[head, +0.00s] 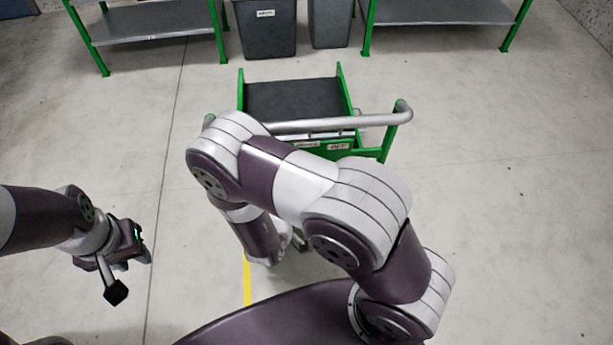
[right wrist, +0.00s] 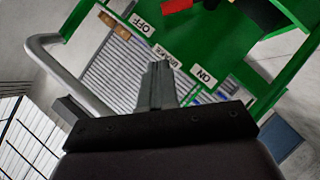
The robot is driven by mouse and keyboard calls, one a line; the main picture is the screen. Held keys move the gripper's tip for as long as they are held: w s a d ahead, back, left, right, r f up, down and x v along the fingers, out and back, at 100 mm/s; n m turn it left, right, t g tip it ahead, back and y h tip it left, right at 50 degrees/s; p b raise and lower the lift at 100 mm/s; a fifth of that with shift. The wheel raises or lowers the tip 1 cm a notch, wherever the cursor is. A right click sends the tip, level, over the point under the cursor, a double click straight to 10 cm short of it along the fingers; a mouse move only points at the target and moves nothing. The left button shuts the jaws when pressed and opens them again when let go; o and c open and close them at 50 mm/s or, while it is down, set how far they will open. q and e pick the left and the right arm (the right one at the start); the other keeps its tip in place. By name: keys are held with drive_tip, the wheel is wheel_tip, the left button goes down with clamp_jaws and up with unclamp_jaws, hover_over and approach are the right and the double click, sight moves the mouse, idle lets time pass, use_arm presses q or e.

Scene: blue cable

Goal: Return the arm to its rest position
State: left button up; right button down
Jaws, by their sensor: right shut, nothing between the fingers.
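My right arm (head: 310,190) reaches across the middle of the head view, bent in front of the green cart (head: 360,150). In the head view its gripper is mostly hidden behind the arm. In the right wrist view the right gripper (right wrist: 160,72) has its fingers together with nothing between them. They show in front of the cart's green panel (right wrist: 205,45), near labels reading OFF and ON. My left gripper (head: 131,275) hangs at the left over bare floor. Its fingers are apart and it is empty.
The cart has a dark top tray and a grey handle bar (head: 310,124) close to my right arm. Two grey bins (head: 265,30) and green-framed shelves (head: 150,22) stand at the back. The floor at left and right is clear.

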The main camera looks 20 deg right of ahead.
drive_tip(key=shift+s, duration=0.1)
idle(0.3)
drive_tip(key=shift+a, duration=0.1)
